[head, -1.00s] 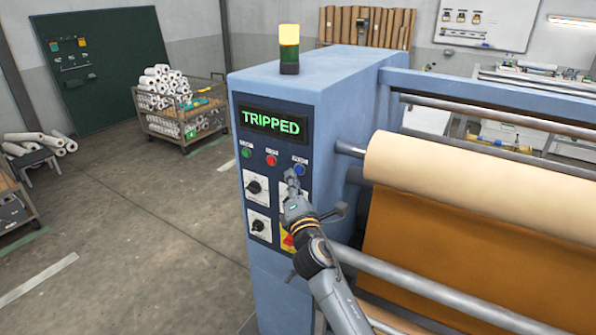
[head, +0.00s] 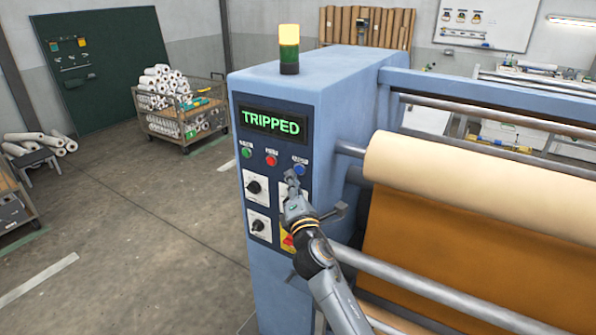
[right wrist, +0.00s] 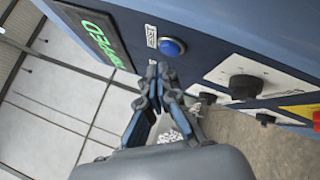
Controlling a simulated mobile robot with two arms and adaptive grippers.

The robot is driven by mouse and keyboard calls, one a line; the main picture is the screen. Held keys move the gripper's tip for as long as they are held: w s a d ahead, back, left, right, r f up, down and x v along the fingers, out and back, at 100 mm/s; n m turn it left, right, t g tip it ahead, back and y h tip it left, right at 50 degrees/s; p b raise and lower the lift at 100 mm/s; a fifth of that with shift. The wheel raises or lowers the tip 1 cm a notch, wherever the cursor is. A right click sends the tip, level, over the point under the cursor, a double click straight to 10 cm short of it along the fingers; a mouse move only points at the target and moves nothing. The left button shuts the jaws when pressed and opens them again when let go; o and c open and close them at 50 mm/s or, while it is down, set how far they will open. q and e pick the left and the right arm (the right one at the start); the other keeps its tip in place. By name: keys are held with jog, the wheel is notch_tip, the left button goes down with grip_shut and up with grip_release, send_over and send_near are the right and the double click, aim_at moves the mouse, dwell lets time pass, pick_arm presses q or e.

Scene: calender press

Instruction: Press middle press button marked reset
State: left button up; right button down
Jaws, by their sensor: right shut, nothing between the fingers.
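The press control panel (head: 268,205) has a row of three buttons under a display (head: 271,123) reading TRIPPED: green (head: 247,153) at left, red (head: 271,160) in the middle, blue (head: 299,169) at right. Their small labels are hard to read. The blue button (right wrist: 172,47) and its white label show large in the right wrist view. My right gripper (head: 291,180) is shut and empty, its tips just below and left of the blue button. In the right wrist view, the tips (right wrist: 158,70) appear close to it, apart from it. My left gripper is not in view.
Black rotary knobs (head: 254,187) sit below the buttons, partly behind my right arm. A yellow and red switch (head: 287,241) is lower down. The press rollers (head: 480,185) lie to the right. A signal lamp (head: 289,48) tops the cabinet. Open floor is at left.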

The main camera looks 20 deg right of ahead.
jog(key=shift+w+d, duration=0.1)
jog(key=shift+w+d, duration=0.15)
jog(key=shift+d, duration=0.1)
jog(key=shift+w+d, duration=0.25)
jog(key=shift+d, duration=0.05)
dwell(0.8)
jog(key=shift+a, duration=0.1)
jog(key=shift+s+a, duration=0.55)
dwell(0.3)
jog(key=s+a, duration=0.1)
jog(key=a, duration=0.1)
jog(key=s+a, duration=0.2)
dwell(0.4)
